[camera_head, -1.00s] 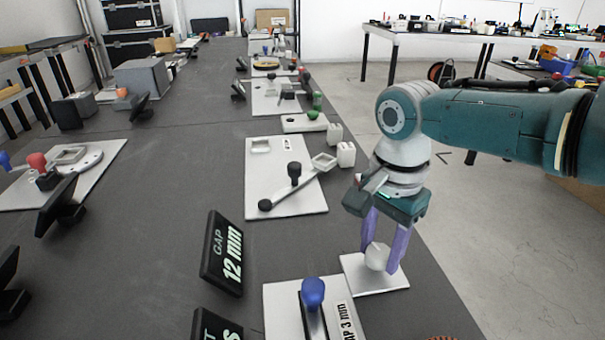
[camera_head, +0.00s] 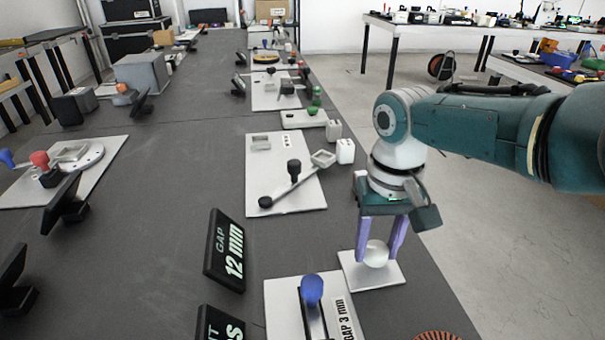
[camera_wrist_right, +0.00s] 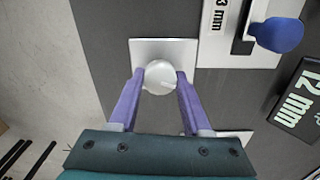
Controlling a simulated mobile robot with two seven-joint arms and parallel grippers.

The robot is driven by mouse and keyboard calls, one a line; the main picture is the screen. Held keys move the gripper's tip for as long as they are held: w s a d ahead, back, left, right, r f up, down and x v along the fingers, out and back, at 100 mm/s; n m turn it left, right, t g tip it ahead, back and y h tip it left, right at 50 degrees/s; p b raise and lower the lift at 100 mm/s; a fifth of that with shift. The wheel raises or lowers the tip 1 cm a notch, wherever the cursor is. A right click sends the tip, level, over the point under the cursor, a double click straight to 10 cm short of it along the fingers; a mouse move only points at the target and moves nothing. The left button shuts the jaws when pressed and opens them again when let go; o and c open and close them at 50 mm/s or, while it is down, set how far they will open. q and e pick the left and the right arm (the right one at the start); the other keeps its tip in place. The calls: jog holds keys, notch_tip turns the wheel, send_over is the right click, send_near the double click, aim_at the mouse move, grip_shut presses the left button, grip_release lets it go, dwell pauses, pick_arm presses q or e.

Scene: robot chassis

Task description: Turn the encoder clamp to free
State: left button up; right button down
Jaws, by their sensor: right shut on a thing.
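The encoder clamp appears to be the round white knob (camera_head: 376,254) on a small white plate (camera_head: 372,273) near the table's right edge; I see no label naming it. The knob also shows in the right wrist view (camera_wrist_right: 160,77), with a faint mark on its face. My right gripper (camera_head: 378,256) points down with its purple fingers on both sides of the knob, shut on it. In the right wrist view the fingertips (camera_wrist_right: 160,78) touch the knob's left and right sides. My left gripper is not in view.
A blue-handled lever (camera_head: 312,290) on a white plate labelled GAP 3 mm stands close to the left of the knob. A black display (camera_head: 226,250) reads GAP 12 mm. Another plate with a lever arm (camera_head: 290,186) lies farther back. Bare dark table (camera_head: 175,200) lies to the left.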

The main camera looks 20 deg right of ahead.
aim_at(377, 248)
jog(key=shift+n, duration=2)
jog(key=shift+c, duration=1.8)
grip_release()
notch_tip(377, 248, up, 9)
jog(key=p, duration=0.5)
jog(key=shift+r+p, duration=0.15)
jog(key=shift+p, duration=0.2)
jog(key=shift+r, duration=0.35)
